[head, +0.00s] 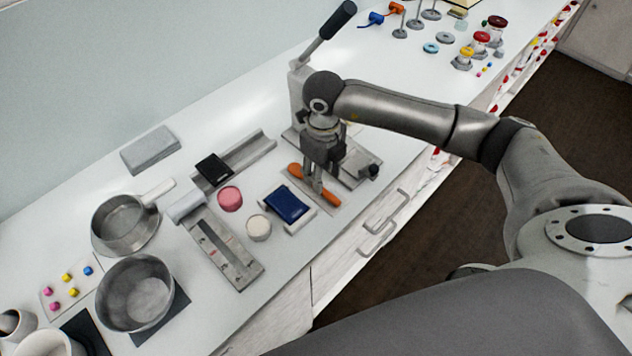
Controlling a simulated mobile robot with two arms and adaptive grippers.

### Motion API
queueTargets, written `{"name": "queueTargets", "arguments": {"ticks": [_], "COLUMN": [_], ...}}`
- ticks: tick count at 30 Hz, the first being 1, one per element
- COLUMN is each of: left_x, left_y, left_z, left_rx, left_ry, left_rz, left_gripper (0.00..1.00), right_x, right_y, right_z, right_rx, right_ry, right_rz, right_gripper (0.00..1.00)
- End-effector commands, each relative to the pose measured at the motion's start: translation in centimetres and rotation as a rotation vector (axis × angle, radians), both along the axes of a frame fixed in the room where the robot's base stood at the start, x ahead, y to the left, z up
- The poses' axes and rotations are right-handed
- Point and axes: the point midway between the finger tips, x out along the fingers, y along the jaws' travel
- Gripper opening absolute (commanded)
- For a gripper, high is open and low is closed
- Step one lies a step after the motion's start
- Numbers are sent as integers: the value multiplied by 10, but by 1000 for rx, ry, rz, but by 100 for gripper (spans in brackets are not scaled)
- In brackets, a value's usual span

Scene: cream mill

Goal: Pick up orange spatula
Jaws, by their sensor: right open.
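The orange spatula (330,197) lies on the white counter (352,222) near its front edge, right of the dark blue block. Orange shows on both sides of my right gripper (316,186), which hides its middle. My right gripper points down with its fingertips at the spatula, and its jaws are open. I cannot tell whether the fingers touch it. My left gripper is not in view.
A dark blue block (287,203) lies close left of the gripper. A lever press (299,85) stands behind it. A pink jar (230,198), a cream jar (258,227) and a metal pot (136,293) are further left. Drawer handles (378,243) jut from the counter front.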

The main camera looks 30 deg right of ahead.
Motion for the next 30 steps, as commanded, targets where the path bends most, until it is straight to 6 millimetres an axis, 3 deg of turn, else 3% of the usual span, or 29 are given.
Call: {"name": "queueTargets", "arguments": {"ticks": [3,9,18,27,30], "left_x": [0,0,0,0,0], "left_y": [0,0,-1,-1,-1], "left_z": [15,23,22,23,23], "left_rx": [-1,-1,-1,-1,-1], "left_ry": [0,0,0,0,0], "left_rz": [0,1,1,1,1], "left_gripper": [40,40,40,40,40], "right_x": [-2,-2,-1,-1,-1], "right_y": [4,4,5,4,4], "right_z": [-12,-38,-43,-43,-42], "right_rx": [1,1,2,2,2], "right_ry": [6,3,1,1,1], "right_rz": [1,1,3,2,2], "right_gripper": [42,42,41,2,0]}}
